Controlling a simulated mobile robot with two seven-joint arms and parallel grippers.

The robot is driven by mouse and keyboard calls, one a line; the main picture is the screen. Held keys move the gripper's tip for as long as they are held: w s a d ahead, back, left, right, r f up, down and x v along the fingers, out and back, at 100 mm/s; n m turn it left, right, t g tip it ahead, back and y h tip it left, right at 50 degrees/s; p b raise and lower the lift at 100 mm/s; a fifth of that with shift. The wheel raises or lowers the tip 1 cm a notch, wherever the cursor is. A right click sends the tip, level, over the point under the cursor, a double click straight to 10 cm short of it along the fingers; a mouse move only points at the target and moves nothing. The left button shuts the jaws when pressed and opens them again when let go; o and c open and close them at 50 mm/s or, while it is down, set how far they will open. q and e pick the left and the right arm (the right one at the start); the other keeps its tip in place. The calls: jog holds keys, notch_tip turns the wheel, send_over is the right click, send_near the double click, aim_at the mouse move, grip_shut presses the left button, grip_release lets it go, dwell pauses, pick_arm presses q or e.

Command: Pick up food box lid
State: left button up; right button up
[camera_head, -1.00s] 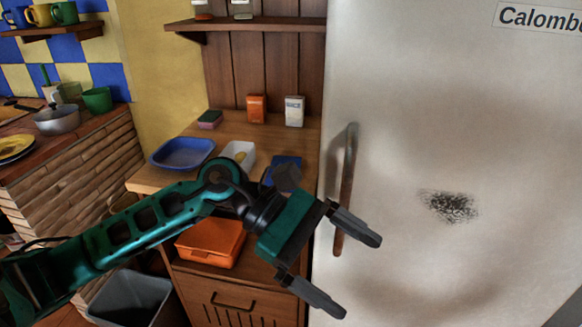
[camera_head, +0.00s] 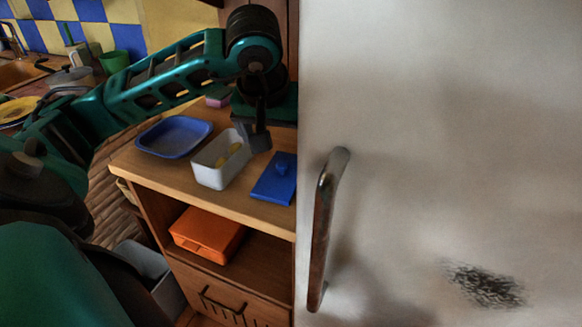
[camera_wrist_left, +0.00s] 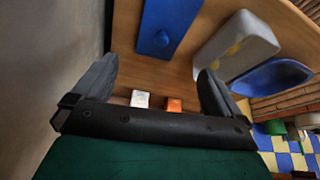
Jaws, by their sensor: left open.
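The blue lid (camera_head: 272,187), a flat rectangle with a small round knob, lies on the wooden counter near its front edge, beside the fridge. The white food box (camera_head: 210,172) stands open to its left with yellow pieces inside. My left gripper (camera_head: 258,140) points down above the counter, behind the lid and close to the box's right side. In the left wrist view the lid (camera_wrist_left: 153,22) and its knob show beyond my open, empty fingers (camera_wrist_left: 157,72), and the box (camera_wrist_left: 228,48) is to the right. My right gripper is not in view.
A blue tray (camera_head: 174,137) sits left of the box. The fridge (camera_head: 430,130) with its upright handle (camera_head: 322,230) closes off the right side. An orange box (camera_head: 205,235) is on the shelf below. Orange and white packets show at the back in the wrist view.

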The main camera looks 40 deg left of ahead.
pick_arm(q)
send_over(282, 164)
jog(key=s+d, duration=0.1)
jog(key=s, duration=0.1)
jog(key=f, duration=0.4)
jog(key=shift+s+d+f+b, duration=0.2)
jog(key=shift+f+b, duration=0.1)
jog(key=shift+f, duration=0.05)
jog(key=shift+x, duration=1)
jog(key=x, duration=0.4)
jog(key=shift+w+a+f+b, duration=0.1)
jog(key=shift+w+b, duration=0.05)
jog(key=shift+b, duration=0.2)
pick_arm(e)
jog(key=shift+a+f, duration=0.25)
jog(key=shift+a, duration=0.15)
pick_arm(q)
jog(key=c, duration=0.8)
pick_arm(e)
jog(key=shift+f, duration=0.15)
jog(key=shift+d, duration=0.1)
